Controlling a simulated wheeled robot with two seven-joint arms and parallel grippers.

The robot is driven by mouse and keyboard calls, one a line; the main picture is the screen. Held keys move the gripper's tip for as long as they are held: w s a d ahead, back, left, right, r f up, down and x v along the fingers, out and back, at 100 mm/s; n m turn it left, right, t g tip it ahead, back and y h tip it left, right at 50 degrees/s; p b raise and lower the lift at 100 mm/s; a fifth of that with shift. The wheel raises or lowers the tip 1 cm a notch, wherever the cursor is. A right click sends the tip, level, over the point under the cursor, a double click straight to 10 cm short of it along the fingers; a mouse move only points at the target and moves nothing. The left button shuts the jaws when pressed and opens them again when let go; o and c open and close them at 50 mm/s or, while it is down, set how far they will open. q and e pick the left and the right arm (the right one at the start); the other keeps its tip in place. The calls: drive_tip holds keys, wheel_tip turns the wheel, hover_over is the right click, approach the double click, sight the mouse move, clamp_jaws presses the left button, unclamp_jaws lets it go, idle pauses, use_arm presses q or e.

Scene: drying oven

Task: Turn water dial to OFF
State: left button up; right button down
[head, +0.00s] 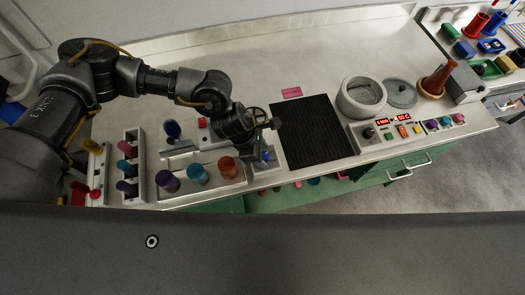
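My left gripper (268,130) comes in from the left and hangs over the front part of the bench, left of the black mat. Its fingers are small and dark here, so I cannot tell whether they are open or shut. Just below it is a small fixture with a blue part (265,156), partly covered by the gripper. I cannot tell whether this is the water dial or whether the gripper touches it. No OFF mark is readable. My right gripper is not in view.
The black mat (319,131) lies right of the gripper. A control panel (384,132) with a lit display and a round grey vessel (350,100) stand further right. A rack with coloured vials (198,174) is close on the left. The back of the bench is clear.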

use_arm(q)
drive_tip(key=c, duration=0.9)
drive_tip(key=shift+c, duration=0.2)
drive_tip(key=shift+n, duration=0.3)
drive_tip(key=shift+s+n+t, duration=0.1)
drive_tip(key=shift+n+t, duration=0.2)
drive_tip(key=shift+n, duration=0.3)
drive_tip(key=shift+s+r+n+t, duration=0.1)
drive_tip(key=shift+n+t, duration=0.4)
drive_tip(key=shift+n, duration=0.7)
drive_tip(key=n+p, duration=0.1)
drive_tip(key=n+t+y+p, duration=0.1)
drive_tip(key=n, duration=0.1)
drive_tip(key=shift+s+d+r+n, duration=0.1)
drive_tip(key=shift+r+n, duration=0.05)
drive_tip(key=shift+n, duration=0.15)
drive_tip(key=n+t+p, duration=0.1)
drive_tip(key=n+p, duration=0.1)
drive_tip(key=p, duration=0.1)
drive_tip(key=shift+n+y, duration=0.4)
drive_tip(key=shift+d+n+p, duration=0.1)
drive_tip(key=shift+n+p, duration=0.55)
drive_tip(key=shift+n, duration=0.15)
drive_tip(key=shift+f, duration=0.2)
